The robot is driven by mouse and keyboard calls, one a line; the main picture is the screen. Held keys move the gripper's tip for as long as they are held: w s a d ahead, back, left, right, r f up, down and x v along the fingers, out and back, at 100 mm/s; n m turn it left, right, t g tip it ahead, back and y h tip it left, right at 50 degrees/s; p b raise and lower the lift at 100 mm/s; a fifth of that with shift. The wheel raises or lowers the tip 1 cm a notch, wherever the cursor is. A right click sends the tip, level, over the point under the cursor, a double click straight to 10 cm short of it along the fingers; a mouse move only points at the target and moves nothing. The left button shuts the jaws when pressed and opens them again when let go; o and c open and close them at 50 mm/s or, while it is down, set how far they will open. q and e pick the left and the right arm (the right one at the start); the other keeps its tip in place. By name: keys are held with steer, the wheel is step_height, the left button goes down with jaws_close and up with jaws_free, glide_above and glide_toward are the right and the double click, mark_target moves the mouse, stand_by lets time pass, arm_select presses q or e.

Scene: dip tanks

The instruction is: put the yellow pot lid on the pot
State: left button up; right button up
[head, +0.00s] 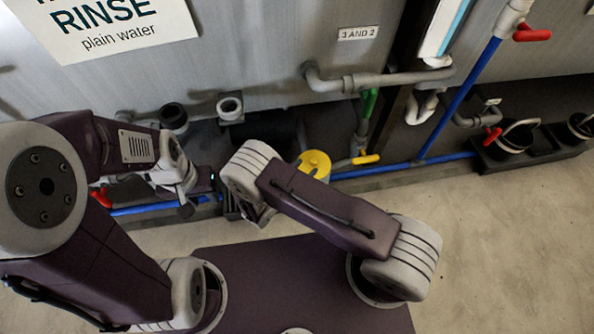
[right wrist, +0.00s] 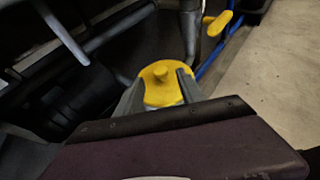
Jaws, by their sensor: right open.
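The yellow pot lid (head: 314,163), a flat disc with a small knob, shows just behind my right forearm in the head view. In the right wrist view the lid (right wrist: 158,88) lies beyond and between the fingertips of my right gripper (right wrist: 160,92), which is open. Whether the fingers touch it cannot be told; what it rests on is mostly hidden. My left gripper (head: 197,190) is at the left near the blue pipe, and its jaws are too unclear to read. I cannot tell for certain which vessel is the pot; a dark vessel with a handle (head: 515,137) stands far right.
Grey tank walls (head: 260,50) with a rinse sign (head: 105,25) stand behind. A blue pipe (head: 400,166) runs along the floor, with a yellow-handled valve (head: 366,160) right of the lid. A red valve handle (head: 102,197) is at the left. Bare floor (head: 500,240) is free at the right.

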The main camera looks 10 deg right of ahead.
arm_select(q)
step_height(320, 180, up, 3)
steer(key=shift+r+p, duration=0.1)
steer(key=shift+p, duration=0.9)
arm_select(e)
steer(key=v, duration=0.6)
steer(key=shift+s+a, duration=0.15)
steer(key=shift+r, duration=0.1)
steer(key=s+d+r+m+g+y, duration=0.4)
steer(key=r+m, duration=0.5)
steer(key=m, duration=0.5)
steer(key=s+d+r+m+g+y, duration=0.4)
steer(key=d+r+m, duration=0.4)
steer(key=m, duration=0.5)
steer(key=shift+s+r+m+g+y, duration=0.4)
steer(key=shift+s+r+y, duration=0.15)
steer(key=shift+s+y, duration=0.2)
